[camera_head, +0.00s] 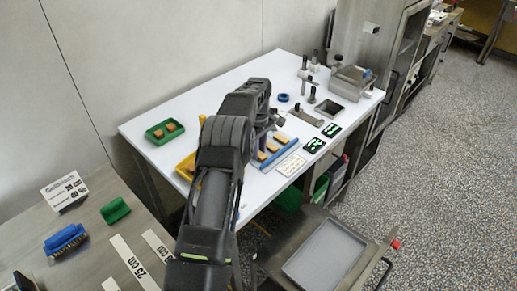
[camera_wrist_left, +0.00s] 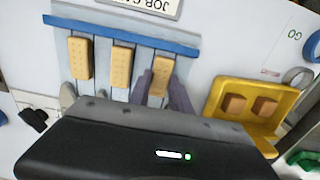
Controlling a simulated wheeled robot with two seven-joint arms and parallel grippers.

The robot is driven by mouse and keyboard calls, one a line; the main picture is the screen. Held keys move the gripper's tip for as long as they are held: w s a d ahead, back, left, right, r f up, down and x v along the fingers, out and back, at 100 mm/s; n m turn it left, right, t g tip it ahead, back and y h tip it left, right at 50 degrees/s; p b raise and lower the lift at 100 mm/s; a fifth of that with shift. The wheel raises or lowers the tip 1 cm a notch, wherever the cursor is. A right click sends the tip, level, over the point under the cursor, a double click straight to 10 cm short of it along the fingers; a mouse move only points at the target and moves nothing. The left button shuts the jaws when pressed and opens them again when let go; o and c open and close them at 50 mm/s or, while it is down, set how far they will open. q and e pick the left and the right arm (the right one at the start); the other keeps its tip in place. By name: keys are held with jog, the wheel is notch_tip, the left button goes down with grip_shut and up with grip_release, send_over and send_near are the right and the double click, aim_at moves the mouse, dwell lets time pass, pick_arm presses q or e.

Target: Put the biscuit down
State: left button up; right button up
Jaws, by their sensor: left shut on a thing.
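The grey mesh rack (camera_head: 279,153) with blue edge bars lies on the white table. It shows larger in the left wrist view (camera_wrist_left: 102,49). Two tan oblong biscuits, one on the left (camera_wrist_left: 80,58) and one in the middle (camera_wrist_left: 122,66), lie on it side by side. My left gripper (camera_wrist_left: 162,88) has its dark fingers on either side of a third biscuit (camera_wrist_left: 161,74), shut on it, at the right end of the row. I cannot tell whether this biscuit touches the rack. In the head view my left arm hides part of the rack. My right gripper is out of view.
A yellow tray (camera_wrist_left: 222,97) with two brown pieces stands close beside the rack. A green tray (camera_head: 153,138) stands at the table's left. Black-and-green cards (camera_head: 314,145), a white label card (camera_head: 291,165) and metal fixtures (camera_head: 304,116) are to the right.

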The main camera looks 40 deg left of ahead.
pick_arm(q)
jog(key=shift+f, duration=0.1)
jog(key=shift+f, duration=0.15)
jog(key=o, duration=1)
